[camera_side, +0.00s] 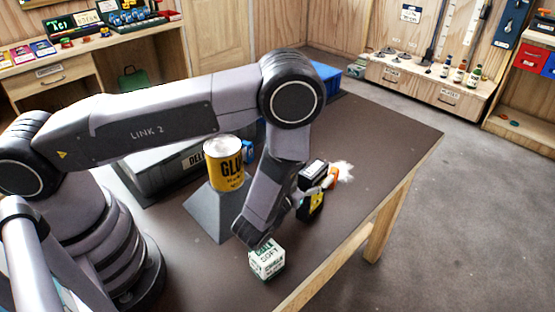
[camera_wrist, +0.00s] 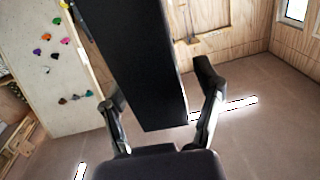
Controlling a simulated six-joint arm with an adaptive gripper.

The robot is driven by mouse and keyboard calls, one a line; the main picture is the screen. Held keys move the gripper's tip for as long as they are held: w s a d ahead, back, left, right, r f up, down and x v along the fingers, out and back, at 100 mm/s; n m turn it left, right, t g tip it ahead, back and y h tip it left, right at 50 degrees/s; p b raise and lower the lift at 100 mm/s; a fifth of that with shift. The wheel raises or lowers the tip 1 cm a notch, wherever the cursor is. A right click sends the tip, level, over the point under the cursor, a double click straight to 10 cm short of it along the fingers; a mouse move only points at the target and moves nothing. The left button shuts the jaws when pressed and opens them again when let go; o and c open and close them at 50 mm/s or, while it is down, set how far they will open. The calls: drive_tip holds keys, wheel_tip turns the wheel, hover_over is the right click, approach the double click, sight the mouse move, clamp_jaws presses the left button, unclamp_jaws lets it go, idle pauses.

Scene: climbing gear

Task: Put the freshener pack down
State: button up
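The freshener pack appears to be the dark box with a yellow patch (camera_side: 317,201) at my gripper (camera_side: 302,193), right of the wrist in the side view. In the wrist view the dark box (camera_wrist: 140,60) runs up out of the picture between the two fingers of my gripper (camera_wrist: 160,92). The fingers stand one on each side of it, and it looks held between them; their contact surfaces are hard to see. Its lower end shows near the palm, with floor visible around it. Its height above the table is not clear.
A yellow glue can (camera_side: 225,165) stands on a grey wedge (camera_side: 207,213). A white and green box (camera_side: 267,261) stands near the front edge. An orange item with white fluff (camera_side: 335,176) is close beside the pack. The brown table (camera_side: 385,135) is clear to the right.

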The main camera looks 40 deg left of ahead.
clamp_jaws()
drive_tip(key=shift+r, duration=0.1)
